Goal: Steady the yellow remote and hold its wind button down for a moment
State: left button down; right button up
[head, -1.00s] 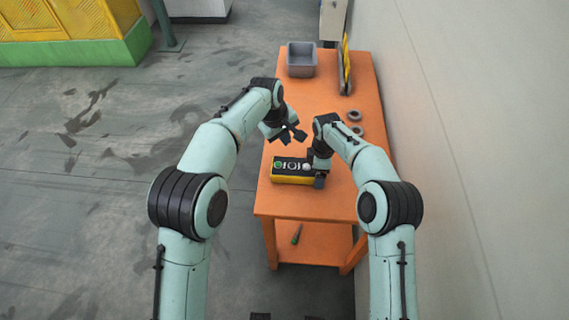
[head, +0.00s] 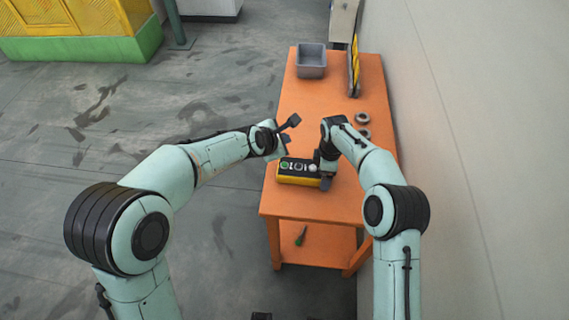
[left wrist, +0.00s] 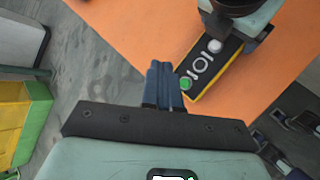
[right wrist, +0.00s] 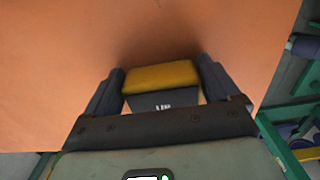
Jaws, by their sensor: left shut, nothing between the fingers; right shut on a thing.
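The yellow remote (head: 299,180) lies on the orange table, its black top face up. A green button (left wrist: 186,82) is at its left end in the head view, a white button (left wrist: 215,46) at the other, with pale markings between. My right gripper (right wrist: 160,78) is shut on the remote's white-button end; the yellow end shows between its fingers. My left gripper (left wrist: 161,70) is shut and empty. In the left wrist view its fingertips appear just beside the green button; I cannot tell whether they touch the remote. In the head view it is beyond the remote.
A grey bin (head: 311,62) stands at the table's far end. Dark rings (head: 362,118) lie along the right side, near the wall. A green-handled tool (head: 300,236) lies on the lower shelf. The orange tabletop (head: 312,205) in front of the remote is clear.

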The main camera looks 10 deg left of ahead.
pick_arm(q)
jog(key=shift+f, duration=4.45)
jog(key=shift+f, duration=0.1)
jog(key=shift+f, duration=0.3)
jog(key=shift+f, duration=0.45)
jog(key=shift+r, duration=0.1)
dwell(1.2)
jog(key=shift+r, duration=0.8)
jog(key=shift+r, duration=0.1)
jog(key=shift+r, duration=2.4)
